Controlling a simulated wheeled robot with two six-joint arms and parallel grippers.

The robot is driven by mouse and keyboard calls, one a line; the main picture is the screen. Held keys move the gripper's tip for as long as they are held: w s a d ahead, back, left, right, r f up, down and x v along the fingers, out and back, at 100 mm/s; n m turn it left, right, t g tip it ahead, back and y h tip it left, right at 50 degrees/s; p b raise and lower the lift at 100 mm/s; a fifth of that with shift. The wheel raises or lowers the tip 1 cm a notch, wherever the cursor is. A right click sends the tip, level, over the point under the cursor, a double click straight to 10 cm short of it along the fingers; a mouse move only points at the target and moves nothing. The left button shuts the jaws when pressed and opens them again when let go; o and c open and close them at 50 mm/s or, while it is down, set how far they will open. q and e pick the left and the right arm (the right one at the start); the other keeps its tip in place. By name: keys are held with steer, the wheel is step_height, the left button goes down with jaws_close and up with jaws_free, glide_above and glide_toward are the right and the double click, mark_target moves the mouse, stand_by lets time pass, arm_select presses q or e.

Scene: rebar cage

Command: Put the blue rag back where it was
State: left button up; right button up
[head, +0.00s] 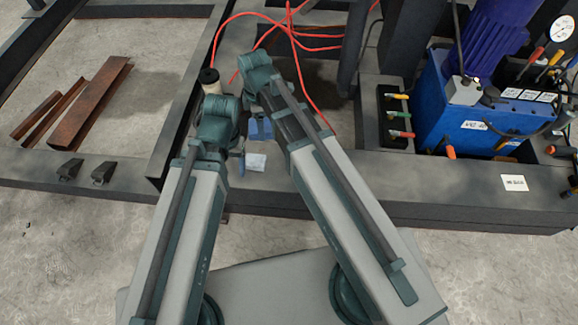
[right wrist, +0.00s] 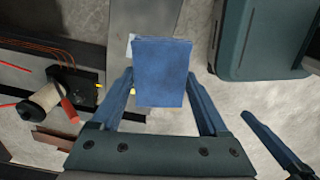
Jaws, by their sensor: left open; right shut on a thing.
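The blue rag (right wrist: 160,72) shows in the right wrist view as a flat, squarish folded piece. My right gripper (right wrist: 160,88) is shut on it, with one blue finger at each side. In the head view my right gripper (head: 261,128) is a small blue patch below the arm's wrist; rag and fingers are hard to tell apart there. My left gripper (head: 241,160) is open and empty, just left of and below it in the head view. A blue finger, likely of my left gripper, also shows at the lower right of the right wrist view.
A small pale piece (head: 256,162) lies by the dark steel frame (head: 400,212). A black-topped spool (head: 209,78) stands at the left, close to my left arm. Red cables (head: 290,30) run behind. A blue pump unit (head: 470,105) is at the right. Rusty steel lengths (head: 85,100) lie far left.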

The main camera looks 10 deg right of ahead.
steer(key=s+d+f+b, duration=0.2)
steer(key=s+f+b, duration=0.1)
steer(key=f+b, duration=0.5)
steer(key=s+d+f+m+b, duration=0.1)
steer(key=s+f+b, duration=0.3)
steer(key=f+b, duration=0.5)
steer(key=s+d+f+b, duration=0.2)
steer(key=s+f+b, duration=0.1)
steer(key=f+b, duration=0.5)
step_height(320, 180, down, 2)
steer(key=shift+s+d+f+m+b, duration=0.15)
steer(key=shift+d+f+m+b, duration=0.1)
steer(key=shift+d+m+b, duration=0.15)
